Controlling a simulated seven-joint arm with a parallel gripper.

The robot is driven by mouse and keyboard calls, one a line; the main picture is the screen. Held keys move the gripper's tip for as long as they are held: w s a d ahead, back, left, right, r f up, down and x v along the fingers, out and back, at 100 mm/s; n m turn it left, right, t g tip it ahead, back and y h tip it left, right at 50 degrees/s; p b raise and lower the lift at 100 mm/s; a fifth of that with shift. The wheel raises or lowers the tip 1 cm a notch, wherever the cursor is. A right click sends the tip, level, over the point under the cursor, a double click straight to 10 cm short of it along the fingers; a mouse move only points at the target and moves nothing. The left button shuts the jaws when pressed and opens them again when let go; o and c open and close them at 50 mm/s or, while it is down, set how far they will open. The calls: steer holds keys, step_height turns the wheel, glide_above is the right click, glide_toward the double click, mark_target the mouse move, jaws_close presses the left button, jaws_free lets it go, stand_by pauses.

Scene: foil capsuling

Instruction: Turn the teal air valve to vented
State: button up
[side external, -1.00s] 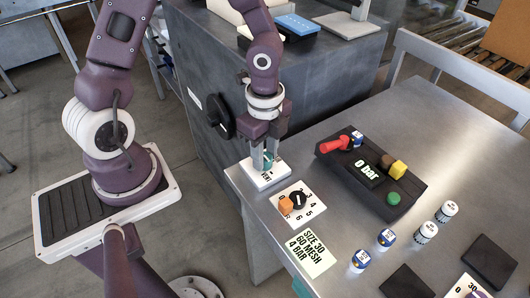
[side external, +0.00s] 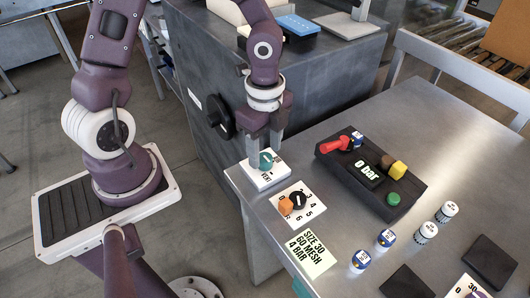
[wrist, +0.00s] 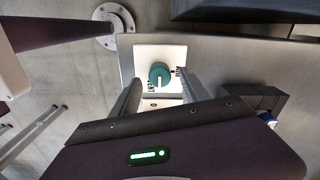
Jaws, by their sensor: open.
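The teal air valve (side external: 265,161) is a round knob on a white plate (side external: 259,181) at the near left corner of the steel table. The plate carries black lettering, with VENT readable on its front side; a second label sits at the back right. A white pointer line shows on the knob; in the wrist view the knob (wrist: 159,74) has this line running toward the bottom of the picture, near the lettering. My gripper (side external: 264,148) is open and empty just above the knob, its two fingers apart and clear of it.
A white dial card with a black knob and orange block (side external: 286,206) lies beside the valve plate. A dark console (side external: 372,175) showing 0 bar, with colored controls, stands to the right.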

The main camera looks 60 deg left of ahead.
mark_target(265, 157)
step_height(265, 157, up, 5)
steer(key=shift+r, duration=0.1)
steer(key=s+a+r+n+t, duration=0.1)
steer(key=s+r+n+t, duration=0.4)
steer(key=s+r+n, duration=0.7)
step_height(265, 157, up, 2)
steer(key=n, duration=0.3)
steer(key=shift+s+a+r+t, duration=0.15)
steer(key=shift+s+r+t, duration=0.05)
steer(key=shift+r+t, duration=0.1)
